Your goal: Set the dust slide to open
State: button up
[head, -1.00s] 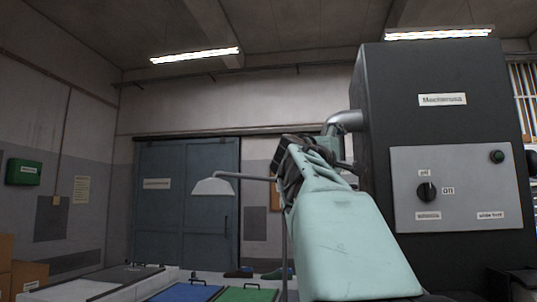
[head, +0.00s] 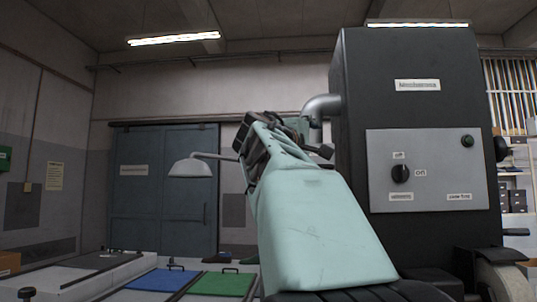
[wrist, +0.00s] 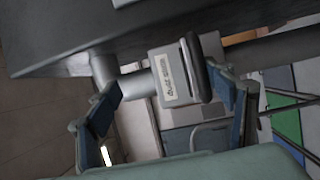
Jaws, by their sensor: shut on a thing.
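The dust slide is a grey plate (wrist: 176,78) with a small label and a dark rounded edge, set on a metal pipe (wrist: 136,84) in the wrist view. The same pipe (head: 318,108) leaves the dark cabinet in the head view, where my arm hides the slide. My gripper (wrist: 170,92) has one blue-padded finger on each side of the plate and is shut on the dust slide. The right finger is close to the dark edge. A gap shows beside the left finger, and the exact contact is hard to see. I cannot tell the slide's setting.
The tall dark cabinet (head: 412,120) stands right of my arm, with a panel (head: 437,190) carrying a black knob (head: 400,174). A lamp (head: 190,168) stands to the left. Blue (head: 160,281) and green (head: 221,284) surfaces lie low in front of closed doors (head: 165,188).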

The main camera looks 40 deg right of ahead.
jog(key=shift+t, duration=0.3)
jog(key=a, duration=0.1)
jog(key=s+a+r+b, duration=0.1)
jog(key=s+a, duration=0.1)
jog(key=shift+a+r, duration=0.35)
jog(key=shift+a, duration=0.05)
jog(key=shift+c, duration=0.8)
jog(key=shift+s+a+r+b, duration=0.15)
jog(key=shift+s+a+b, duration=0.15)
jog(key=shift+s+a, duration=0.25)
jog(key=shift+s+a+r+b, duration=0.15)
jog(key=shift+s+a+b, duration=0.15)
jog(key=shift+a, duration=0.35)
jog(key=c, duration=0.6)
jog(key=a, duration=0.1)
jog(key=s+a+f+b, duration=0.1)
jog(key=a, duration=0.1)
jog(key=shift+s+f+b, duration=0.3)
jog(key=shift+s+b, duration=0.05)
jog(key=shift+b, duration=0.05)
jog(key=shift+c, duration=0.2)
jog(key=shift+f, duration=0.1)
